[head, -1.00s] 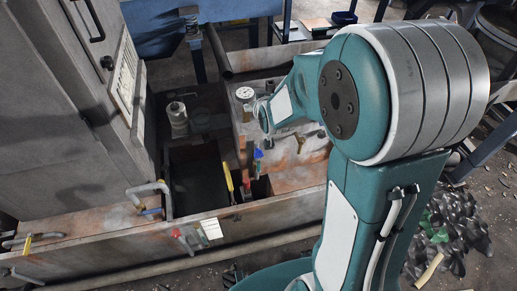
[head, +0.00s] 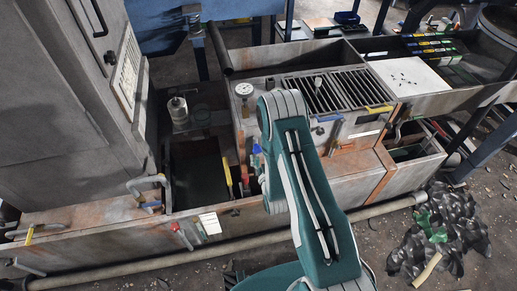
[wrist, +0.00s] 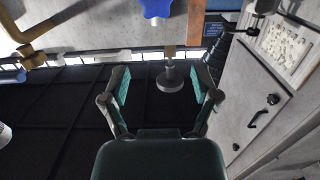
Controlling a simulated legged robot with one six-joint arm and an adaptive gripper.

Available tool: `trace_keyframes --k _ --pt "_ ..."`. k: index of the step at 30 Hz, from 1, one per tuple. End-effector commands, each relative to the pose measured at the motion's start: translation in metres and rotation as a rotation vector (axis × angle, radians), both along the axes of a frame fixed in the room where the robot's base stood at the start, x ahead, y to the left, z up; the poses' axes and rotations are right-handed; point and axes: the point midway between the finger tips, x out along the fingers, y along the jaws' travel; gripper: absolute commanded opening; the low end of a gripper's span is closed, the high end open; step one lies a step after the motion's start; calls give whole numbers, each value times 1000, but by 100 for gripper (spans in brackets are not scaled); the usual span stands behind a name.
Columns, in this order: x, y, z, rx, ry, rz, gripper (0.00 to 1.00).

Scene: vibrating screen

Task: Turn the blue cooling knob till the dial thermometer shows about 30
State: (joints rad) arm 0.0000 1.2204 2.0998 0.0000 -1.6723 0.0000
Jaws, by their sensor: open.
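The blue knob (wrist: 156,9) shows at the top edge of the wrist view, partly cut off, with a lobed rim. My gripper (wrist: 162,88) is open, with both green finger pads apart. The knob lies beyond the fingertips, not between them. The dial thermometer (head: 244,90) is a small white round dial on the near left of the grated tank in the head view. Its needle and numbers are too small to read. My arm hides my gripper in the head view, and I cannot pick out the knob there for sure.
A grey round disc on a short stem (wrist: 169,80) appears beyond and between the fingers. A brass pipe (wrist: 35,42) is at left in the wrist view. In the head view, a tall grey cabinet (head: 60,95) stands left, and a yellow handle (head: 227,173) stands by the open pit.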

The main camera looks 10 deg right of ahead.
Motion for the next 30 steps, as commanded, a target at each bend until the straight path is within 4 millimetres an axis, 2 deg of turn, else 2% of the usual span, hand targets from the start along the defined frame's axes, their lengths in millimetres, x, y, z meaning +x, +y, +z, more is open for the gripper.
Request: trace_keyframes --k 1,3,7,10,14,24,30 --pt "-10 0 -14 0 -14 0 79" --pt "-20 0 -23 0 -41 0 79" --pt "-31 0 -32 0 -72 0 79" --pt "-29 0 -32 0 -81 0 79" --pt "-13 0 -32 0 -83 0 79" --pt "49 0 -32 0 -81 0 79" --pt "72 0 -32 0 -80 0 79"
